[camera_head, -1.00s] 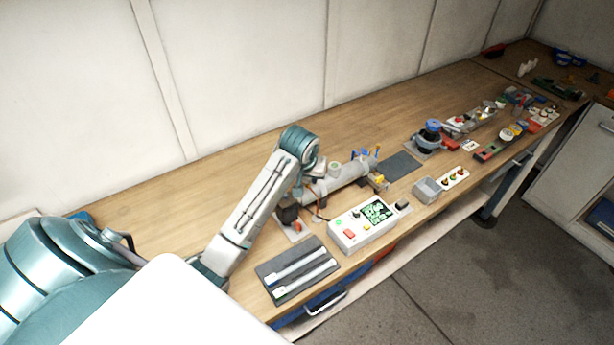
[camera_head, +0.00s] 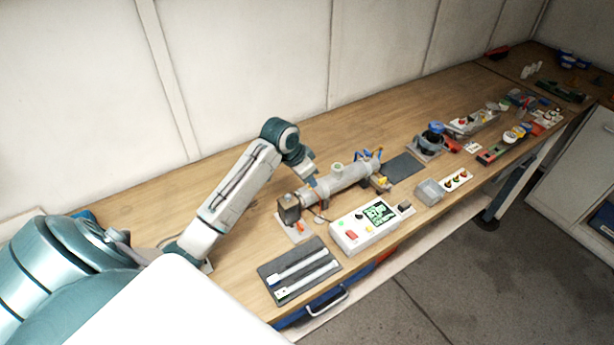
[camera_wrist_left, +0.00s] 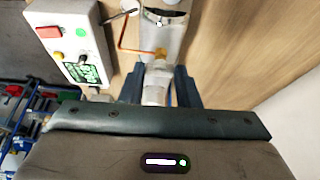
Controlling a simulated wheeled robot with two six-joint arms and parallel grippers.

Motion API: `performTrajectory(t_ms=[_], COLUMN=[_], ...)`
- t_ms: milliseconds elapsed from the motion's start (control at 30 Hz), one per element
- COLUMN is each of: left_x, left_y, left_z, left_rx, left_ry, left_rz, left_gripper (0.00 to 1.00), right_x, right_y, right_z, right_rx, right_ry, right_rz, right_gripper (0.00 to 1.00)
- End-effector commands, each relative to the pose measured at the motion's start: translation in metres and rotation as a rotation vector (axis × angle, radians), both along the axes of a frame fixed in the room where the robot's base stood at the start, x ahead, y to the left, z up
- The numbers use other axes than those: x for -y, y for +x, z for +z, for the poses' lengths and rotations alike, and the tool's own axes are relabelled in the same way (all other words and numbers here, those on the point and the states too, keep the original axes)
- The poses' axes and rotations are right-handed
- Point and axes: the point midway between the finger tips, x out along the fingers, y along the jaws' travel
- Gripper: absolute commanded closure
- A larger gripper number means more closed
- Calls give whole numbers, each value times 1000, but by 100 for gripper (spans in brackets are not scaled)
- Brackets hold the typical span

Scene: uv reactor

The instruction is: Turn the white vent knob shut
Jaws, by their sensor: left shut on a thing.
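The grey reactor tube (camera_head: 345,178) lies along the bench in the head view, with a green-topped port on it. My left gripper (camera_head: 311,180) is at the tube's near left part, and its fingertips are small and partly hidden there. In the left wrist view, the fingers of my left gripper (camera_wrist_left: 158,84) stand on both sides of a whitish round piece, which looks like the white vent knob (camera_wrist_left: 155,88), and are shut on it. A brass-coloured fitting (camera_wrist_left: 160,53) sits just beyond it. The knob's turn position cannot be read. My right gripper is not in view.
A white control box (camera_head: 364,228) with a green screen stands in front of the tube. A dark block (camera_head: 289,208) stands at its left end. A dark tray (camera_head: 269,272) with white strips lies nearer. Open bench lies behind the tube.

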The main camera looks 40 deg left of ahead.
Motion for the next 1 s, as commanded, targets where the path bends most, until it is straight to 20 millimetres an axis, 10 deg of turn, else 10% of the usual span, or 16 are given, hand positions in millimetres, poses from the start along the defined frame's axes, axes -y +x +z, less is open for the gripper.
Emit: performTrajectory(t_ms=[633, 667, 767, 1000], left_x=[0, 0, 0, 0], left_y=[1, 1, 1, 0], left_z=[1, 1, 1, 0], left_rx=[4, 4, 3, 1], left_ry=[-1, -1, -1, -1], left_rz=[-52, -52, -52, -51], left_gripper=[94, 67, 49, 49], right_x=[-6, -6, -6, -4], right_y=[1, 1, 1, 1], right_z=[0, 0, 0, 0], right_rx=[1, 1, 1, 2], right_ry=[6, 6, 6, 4], right_rz=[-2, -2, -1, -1], right_gripper=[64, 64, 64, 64])
